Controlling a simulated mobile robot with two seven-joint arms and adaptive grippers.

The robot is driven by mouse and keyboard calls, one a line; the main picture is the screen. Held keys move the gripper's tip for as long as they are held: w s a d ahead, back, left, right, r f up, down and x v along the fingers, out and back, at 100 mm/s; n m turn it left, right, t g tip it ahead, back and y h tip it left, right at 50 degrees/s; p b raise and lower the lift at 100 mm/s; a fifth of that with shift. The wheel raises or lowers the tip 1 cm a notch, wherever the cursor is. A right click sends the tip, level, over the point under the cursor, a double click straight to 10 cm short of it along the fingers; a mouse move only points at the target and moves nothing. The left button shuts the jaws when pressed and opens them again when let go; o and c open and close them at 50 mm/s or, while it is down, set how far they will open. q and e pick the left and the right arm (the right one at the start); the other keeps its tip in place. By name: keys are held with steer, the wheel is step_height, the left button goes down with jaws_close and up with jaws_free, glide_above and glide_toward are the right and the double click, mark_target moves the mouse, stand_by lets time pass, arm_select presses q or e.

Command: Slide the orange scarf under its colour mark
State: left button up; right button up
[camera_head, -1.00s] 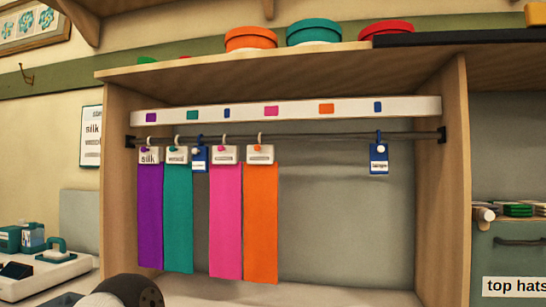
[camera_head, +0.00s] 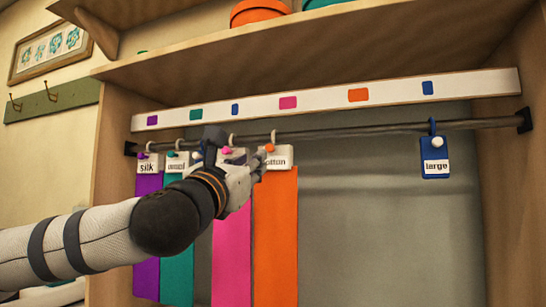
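The orange scarf (camera_head: 276,235) hangs from the rail (camera_head: 360,128) by a white tag (camera_head: 281,163), partly hidden, with an orange knob (camera_head: 269,148). Its orange colour mark (camera_head: 358,95) is on the white strip above, well to the right of the scarf. My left gripper (camera_head: 262,159) reaches in from the left, its fingertips at the left edge of the orange scarf's tag, near the knob. Whether its fingers are apart or touch the knob cannot be told. My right gripper is not in view.
The pink scarf (camera_head: 231,260), teal scarf (camera_head: 177,275) and purple scarf (camera_head: 147,245) hang left of the orange one, partly behind my arm. A blue "large" tag (camera_head: 435,160) hangs at right. The rail between the orange scarf and that tag is clear.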

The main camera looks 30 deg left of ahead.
mark_target(269, 149)
arm_select(q)
steer(key=p+x, duration=0.1)
steer(key=x, duration=0.8)
steer(key=shift+d+r, duration=0.1)
steer(key=shift+r, duration=0.15)
steer(key=shift+w, duration=0.6)
jaws_close()
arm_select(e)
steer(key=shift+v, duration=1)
